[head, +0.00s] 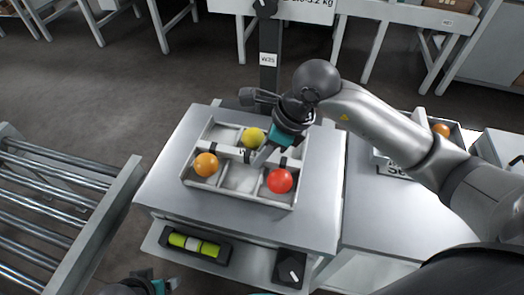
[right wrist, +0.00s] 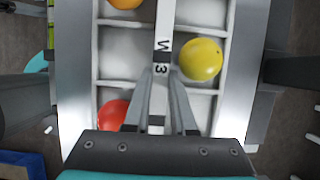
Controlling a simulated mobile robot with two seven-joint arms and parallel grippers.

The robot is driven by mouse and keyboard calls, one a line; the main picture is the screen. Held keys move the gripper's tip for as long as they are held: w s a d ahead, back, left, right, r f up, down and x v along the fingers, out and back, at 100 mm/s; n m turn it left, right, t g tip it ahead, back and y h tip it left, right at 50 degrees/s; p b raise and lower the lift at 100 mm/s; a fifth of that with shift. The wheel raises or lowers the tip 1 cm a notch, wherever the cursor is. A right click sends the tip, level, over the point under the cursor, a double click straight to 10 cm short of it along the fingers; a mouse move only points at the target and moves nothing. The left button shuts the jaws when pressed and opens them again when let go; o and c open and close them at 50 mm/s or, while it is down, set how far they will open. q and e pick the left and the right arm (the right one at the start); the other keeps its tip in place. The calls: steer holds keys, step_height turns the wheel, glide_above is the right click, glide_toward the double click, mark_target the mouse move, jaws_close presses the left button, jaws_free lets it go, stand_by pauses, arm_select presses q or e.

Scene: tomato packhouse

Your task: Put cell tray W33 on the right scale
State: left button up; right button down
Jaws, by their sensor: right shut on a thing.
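The cell tray (head: 240,192), a pale divided tray, sits on a steel-topped table or platform in the middle of the head view. It holds an orange tomato (head: 206,164), a yellow tomato (head: 253,138) and a red tomato (head: 280,181) in separate cells. My right gripper (head: 262,158) is shut on this bar from above. I cannot tell whether the tray is lifted. Part of my left gripper (head: 150,286) shows at the bottom edge; its fingers are unclear.
A dark post (head: 269,75) with a small label stands behind the platform. A roller conveyor (head: 60,210) lies at left. At right, another steel surface (head: 385,225) has free room, with a tray holding an orange tomato (head: 441,130) behind my right arm.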

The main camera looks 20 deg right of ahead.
steer(key=shift+f, duration=0.25)
stand_by(0.6)
steer(key=c, duration=0.7)
jaws_free()
steer(key=shift+c, duration=0.2)
steer(key=shift+c, duration=1.2)
steer(key=shift+r+p, duration=2.5)
steer(key=shift+r, duration=1.05)
